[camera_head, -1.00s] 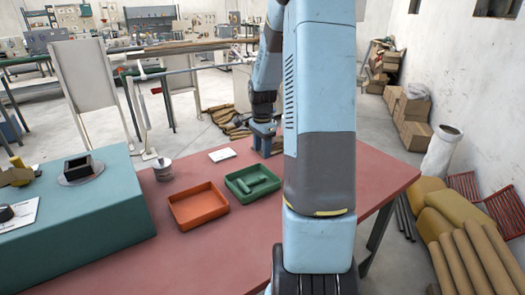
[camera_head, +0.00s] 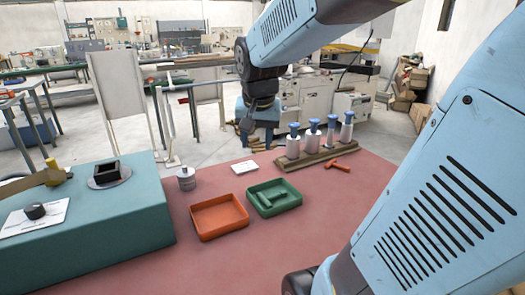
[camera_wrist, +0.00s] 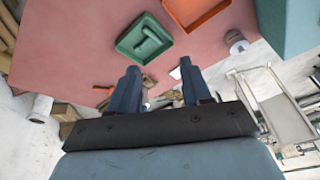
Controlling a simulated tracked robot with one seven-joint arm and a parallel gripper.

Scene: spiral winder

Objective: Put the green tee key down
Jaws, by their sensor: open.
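The green tee key (camera_head: 265,199) lies inside the green tray (camera_head: 291,204) on the red table, beside the orange tray. It also shows in the wrist view (camera_wrist: 150,41), lying in the tray (camera_wrist: 124,46). My gripper (camera_wrist: 160,68) is open, with nothing between its fingers, and is apart from the key. In the head view my gripper (camera_head: 258,128) hangs beyond the table's far edge, behind the green tray.
An orange tray (camera_head: 219,232) stands left of the green tray. A wooden rack (camera_head: 313,159) with several blue-topped white pieces and an orange tee key (camera_head: 337,166) are to the right. A grey canister (camera_head: 186,182) and a white card (camera_head: 244,167) stand behind. The front table is clear.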

